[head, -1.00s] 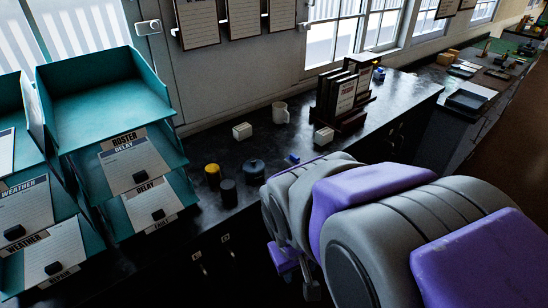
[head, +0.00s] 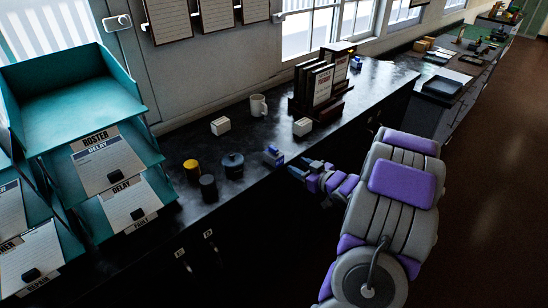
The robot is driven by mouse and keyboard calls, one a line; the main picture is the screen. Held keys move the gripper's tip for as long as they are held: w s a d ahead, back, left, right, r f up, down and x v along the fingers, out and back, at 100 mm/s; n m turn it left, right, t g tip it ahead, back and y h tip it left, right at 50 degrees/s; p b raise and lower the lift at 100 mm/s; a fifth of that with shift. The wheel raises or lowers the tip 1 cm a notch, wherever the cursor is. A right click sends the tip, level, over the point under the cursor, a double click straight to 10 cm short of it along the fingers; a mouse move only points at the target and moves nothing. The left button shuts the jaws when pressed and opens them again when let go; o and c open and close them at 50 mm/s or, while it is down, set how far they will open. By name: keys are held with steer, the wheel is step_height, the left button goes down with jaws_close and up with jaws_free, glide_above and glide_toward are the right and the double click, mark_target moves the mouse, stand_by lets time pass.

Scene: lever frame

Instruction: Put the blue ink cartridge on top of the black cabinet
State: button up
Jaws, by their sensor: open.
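A small blue block, which looks like the blue ink cartridge (head: 272,155), sits near the front edge of a black cabinet's dark top (head: 250,202). My gripper (head: 299,167) is open just to the right of the block, with its fingers pointing left toward it. The fingers look empty and slightly apart from the block. Another small blue item (head: 355,62) stands farther back, beside the dark book rack; I cannot tell what it is.
Near the block are a dark round pot (head: 232,165), a black jar (head: 208,187) and a yellow-topped jar (head: 192,170). Teal trays (head: 75,100) stand left.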

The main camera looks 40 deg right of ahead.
mark_target(270, 147)
steer(key=w, duration=0.4)
steer(key=w+a+t+y+b, duration=0.1)
steer(key=w, duration=0.4)
steer(key=w+t+b, duration=0.1)
steer(key=w, duration=0.4)
steer(key=shift+a+r+y, duration=0.15)
steer(key=shift+a+y, duration=0.15)
steer(key=shift+a, duration=0.05)
steer(key=shift+c, duration=0.3)
jaws_close()
